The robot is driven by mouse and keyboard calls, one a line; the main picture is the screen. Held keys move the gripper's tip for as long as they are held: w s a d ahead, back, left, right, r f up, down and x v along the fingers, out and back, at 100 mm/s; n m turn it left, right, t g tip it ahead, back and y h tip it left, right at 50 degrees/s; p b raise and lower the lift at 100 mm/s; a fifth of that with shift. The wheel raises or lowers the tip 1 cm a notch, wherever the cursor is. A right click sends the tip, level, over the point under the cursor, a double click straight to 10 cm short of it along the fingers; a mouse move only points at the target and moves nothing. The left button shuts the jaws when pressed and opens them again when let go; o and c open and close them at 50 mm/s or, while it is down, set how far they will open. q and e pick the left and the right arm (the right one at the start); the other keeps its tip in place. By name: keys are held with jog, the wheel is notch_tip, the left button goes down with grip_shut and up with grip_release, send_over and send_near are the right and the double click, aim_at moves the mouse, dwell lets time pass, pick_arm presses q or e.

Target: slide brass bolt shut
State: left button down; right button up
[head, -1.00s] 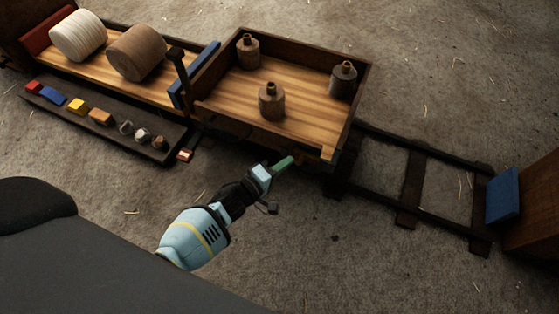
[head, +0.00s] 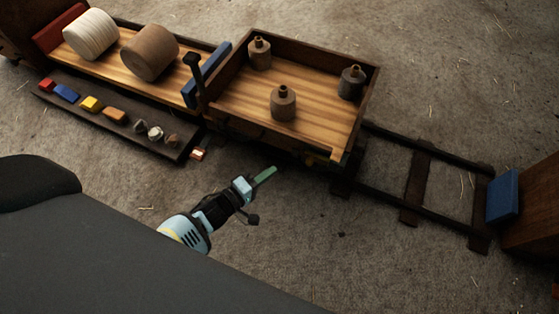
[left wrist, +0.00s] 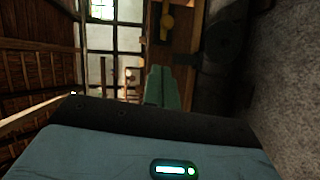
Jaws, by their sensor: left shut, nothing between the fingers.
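The wooden cart (head: 355,128) stands on the rails, its near side facing my left arm. A small brass-coloured part, likely the bolt (left wrist: 167,22), shows on the cart's dark wood in the left wrist view. A small yellowish bit also shows low on the near side in the head view (head: 312,158). I cannot tell how far the bolt is slid. My left gripper (head: 265,175) has green fingers, shut and empty, apart from the cart's near side. The fingers also show in the left wrist view (left wrist: 161,88). My right gripper is out of view.
Several dark bottles stand in the cart. A flatbed (head: 125,70) with two rolls stands left of it. A dark tray (head: 95,120) holds coloured blocks and stones. A blue buffer block (head: 503,196) stands at the track's right end. The near floor is clear.

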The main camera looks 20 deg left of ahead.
pick_arm(q)
jog(key=shift+p+v, duration=0.5)
jog(key=shift+v, duration=1.65)
jog(key=shift+f, duration=0.1)
